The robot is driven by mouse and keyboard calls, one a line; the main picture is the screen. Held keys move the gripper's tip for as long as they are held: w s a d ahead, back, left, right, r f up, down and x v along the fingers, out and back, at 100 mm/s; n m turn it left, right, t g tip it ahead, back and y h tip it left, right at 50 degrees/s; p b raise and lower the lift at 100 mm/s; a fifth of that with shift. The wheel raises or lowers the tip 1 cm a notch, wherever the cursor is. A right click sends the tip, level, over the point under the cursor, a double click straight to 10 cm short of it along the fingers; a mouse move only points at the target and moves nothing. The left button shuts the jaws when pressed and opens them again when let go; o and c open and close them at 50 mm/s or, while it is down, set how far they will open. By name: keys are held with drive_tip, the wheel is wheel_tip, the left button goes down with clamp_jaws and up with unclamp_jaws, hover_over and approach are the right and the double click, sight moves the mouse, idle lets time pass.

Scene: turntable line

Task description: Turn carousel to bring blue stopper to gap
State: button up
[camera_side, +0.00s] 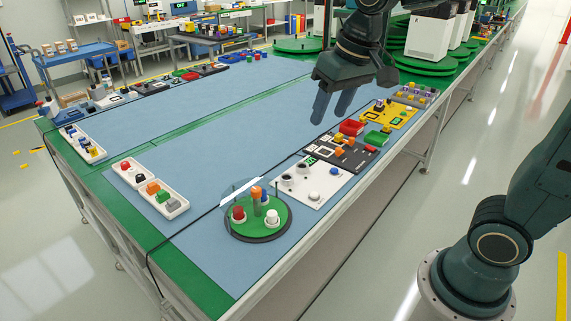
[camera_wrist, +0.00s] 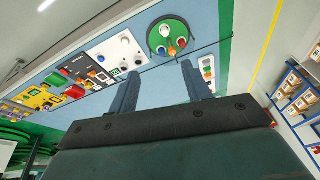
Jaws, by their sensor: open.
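The carousel (camera_side: 248,231) is a green disc with a dark rim near the table's front corner; it also shows at the top of the wrist view (camera_wrist: 158,24). The blue stopper (camera_side: 265,198) is on the disc's far side, partly behind an orange post (camera_side: 256,200). A red stopper (camera_side: 238,212) is at the left and a white one (camera_side: 272,217) at the right. In the wrist view the blue stopper (camera_wrist: 161,50) is beside the orange post. A pale strip stands at the back-left rim; I cannot make out the gap. My gripper (camera_side: 332,108) is open, empty and well above the table, apart from the carousel.
A white panel (camera_side: 312,188) with knobs is right of the carousel, followed by dark and yellow panels with red and green bins. A white tray of colored blocks (camera_side: 150,188) is at the left. A dark cable crosses the blue mat. The mat's middle (camera_side: 215,140) is clear.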

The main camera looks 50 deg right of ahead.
drive_tip(key=w+f+m+g, duration=0.2)
drive_tip(key=w+f, duration=0.4)
drive_tip(key=w, duration=0.7)
drive_tip(key=m+g, duration=0.1)
hover_over(256, 189)
wheel_tip(256, 189, down, 9)
drive_tip(key=shift+r, duration=0.1)
wheel_tip(256, 189, down, 14)
drive_tip(key=shift+r, duration=0.1)
clamp_jaws()
